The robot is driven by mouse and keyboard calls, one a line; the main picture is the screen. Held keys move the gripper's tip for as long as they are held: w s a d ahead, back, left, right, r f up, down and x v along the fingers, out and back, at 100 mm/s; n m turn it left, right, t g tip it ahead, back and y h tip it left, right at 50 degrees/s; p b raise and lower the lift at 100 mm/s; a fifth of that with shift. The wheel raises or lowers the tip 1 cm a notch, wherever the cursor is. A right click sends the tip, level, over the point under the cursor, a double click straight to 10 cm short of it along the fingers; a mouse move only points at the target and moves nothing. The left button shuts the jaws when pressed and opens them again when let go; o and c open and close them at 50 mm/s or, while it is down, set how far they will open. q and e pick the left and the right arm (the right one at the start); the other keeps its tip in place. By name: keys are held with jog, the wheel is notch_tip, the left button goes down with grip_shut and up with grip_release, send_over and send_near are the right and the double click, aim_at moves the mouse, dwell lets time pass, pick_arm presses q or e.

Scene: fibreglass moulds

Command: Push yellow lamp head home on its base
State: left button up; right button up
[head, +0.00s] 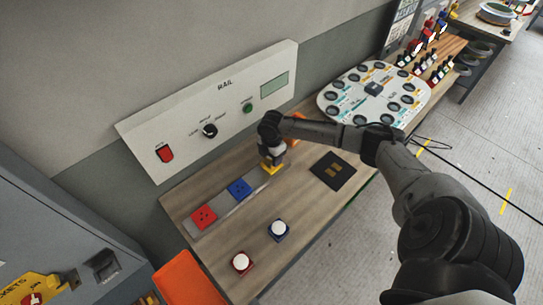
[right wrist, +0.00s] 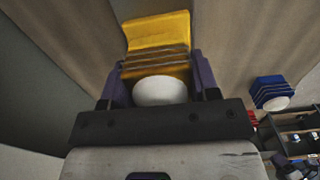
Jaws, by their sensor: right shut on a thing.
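The yellow lamp head is between the fingers of my right gripper (right wrist: 160,82). In the right wrist view its white dome (right wrist: 160,91) faces the camera, with yellow ribbed sides beyond it. The yellow base (right wrist: 158,31) lies just past the head, in line with it. I cannot tell whether a gap is left between them. In the head view my right gripper (head: 271,158) points down at the far right end of the grey strip (head: 225,208), with a little yellow (head: 271,169) showing under it. My left gripper is not in view.
The strip also carries a red base (head: 203,217) and a blue base (head: 239,188). A red lamp head (head: 241,262) and a blue lamp head (head: 278,230) with white domes stand on the table in front. The RAIL panel (head: 225,110) rises behind. A black mat (head: 333,171) lies to the right.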

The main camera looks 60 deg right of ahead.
jog(key=shift+f, duration=0.55)
jog(key=o, duration=1)
jog(key=shift+c, duration=0.2)
jog(key=shift+r, duration=0.25)
notch_tip(320, 180, up, 13)
jog(key=shift+r, duration=0.2)
dwell(0.3)
